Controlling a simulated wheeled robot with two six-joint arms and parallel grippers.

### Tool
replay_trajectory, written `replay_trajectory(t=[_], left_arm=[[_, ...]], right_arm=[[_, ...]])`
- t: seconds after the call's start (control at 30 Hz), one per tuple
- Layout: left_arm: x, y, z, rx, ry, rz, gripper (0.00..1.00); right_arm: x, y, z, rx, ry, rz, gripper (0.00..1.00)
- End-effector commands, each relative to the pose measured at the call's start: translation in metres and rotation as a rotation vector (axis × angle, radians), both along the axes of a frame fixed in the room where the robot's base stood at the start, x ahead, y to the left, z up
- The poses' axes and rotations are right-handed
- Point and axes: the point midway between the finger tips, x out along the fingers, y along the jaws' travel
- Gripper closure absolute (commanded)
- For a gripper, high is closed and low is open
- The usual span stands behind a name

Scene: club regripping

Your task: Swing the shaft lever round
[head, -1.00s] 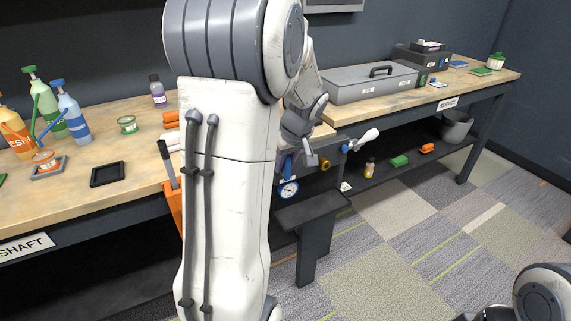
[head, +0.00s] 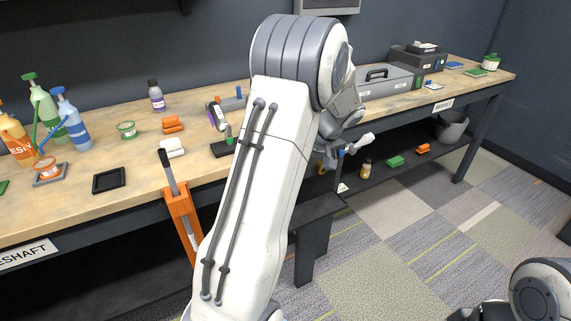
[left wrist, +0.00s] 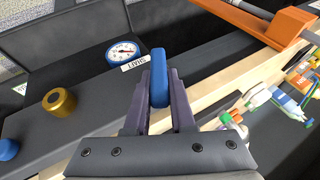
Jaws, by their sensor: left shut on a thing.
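The blue lever (left wrist: 159,78) stands between the two fingers of my left gripper (left wrist: 160,90) in the left wrist view, and the fingers are shut on it. A round gauge with a blue rim (left wrist: 122,52) is beside it, above a small white label. My left arm hides the lever, the gauge and most of my left gripper in the head view. Part of my right arm shows at the lower right of the head view, but its gripper is out of view.
A brass knob (left wrist: 60,101) and a blue knob (left wrist: 8,149) lie left of the lever. An orange holder (head: 181,212) with a dark-gripped rod stands at the bench (head: 75,205) front. Bottles (head: 70,118) and small items occupy the benchtop. The carpet (head: 400,260) at right is clear.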

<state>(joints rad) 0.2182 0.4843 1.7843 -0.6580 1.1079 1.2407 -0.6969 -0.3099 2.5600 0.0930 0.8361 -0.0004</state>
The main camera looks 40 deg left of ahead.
Motion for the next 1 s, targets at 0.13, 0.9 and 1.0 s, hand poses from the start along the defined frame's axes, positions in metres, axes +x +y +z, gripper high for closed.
replay_trajectory(t=[0.13,0.9,1.0], left_arm=[[0.005,-0.002,0.0,0.054,0.134,-0.003,1.0],[0.017,-0.008,-0.024,0.314,0.759,0.0,1.0],[0.017,-0.008,-0.026,0.336,0.812,0.0,1.0]], right_arm=[[0.0,0.0,0.016,0.0,0.0,0.0,0.5],[0.0,0.0,0.031,0.0,0.0,0.0,0.5],[0.0,0.0,0.028,0.0,0.0,0.0,0.5]])
